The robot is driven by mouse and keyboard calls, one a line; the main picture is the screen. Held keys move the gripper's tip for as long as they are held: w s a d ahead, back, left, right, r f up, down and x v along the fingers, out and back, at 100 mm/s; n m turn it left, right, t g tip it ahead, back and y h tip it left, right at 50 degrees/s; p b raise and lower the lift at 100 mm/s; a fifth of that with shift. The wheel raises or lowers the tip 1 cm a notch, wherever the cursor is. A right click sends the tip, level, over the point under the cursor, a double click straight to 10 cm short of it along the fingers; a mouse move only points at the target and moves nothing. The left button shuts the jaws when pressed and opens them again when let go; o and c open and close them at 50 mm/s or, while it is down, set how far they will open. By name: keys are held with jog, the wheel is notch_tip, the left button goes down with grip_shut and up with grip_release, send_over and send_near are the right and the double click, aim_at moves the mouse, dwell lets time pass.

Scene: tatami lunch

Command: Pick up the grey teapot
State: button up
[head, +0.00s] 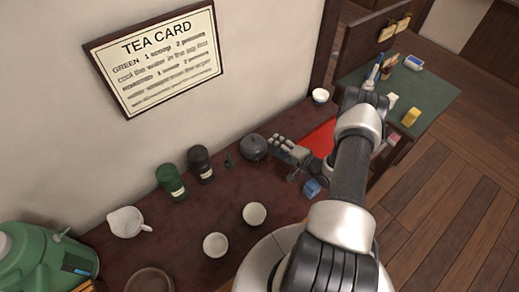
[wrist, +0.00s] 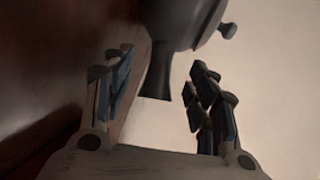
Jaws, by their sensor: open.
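The grey teapot (head: 253,147) stands on the dark wooden counter near the wall. My gripper (head: 280,145) is just to its right, low and close to it. In the wrist view the teapot's dark body (wrist: 185,22) fills the top, with its lid knob (wrist: 228,30) at the right. A straight handle (wrist: 160,82) sticks out from the body into the gap between the fingers. My gripper (wrist: 158,68) is open, one finger on each side of the handle. I cannot tell whether either finger touches it.
A dark canister (head: 200,163) and a green canister (head: 171,181) stand left of the teapot. Two white cups (head: 254,214) (head: 215,245) and a white pitcher (head: 126,222) are nearer. A blue block (head: 311,188) lies beside my arm, near a red mat (head: 320,137).

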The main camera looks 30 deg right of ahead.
jog(key=shift+x, duration=0.8)
jog(key=shift+c, duration=0.3)
grip_shut()
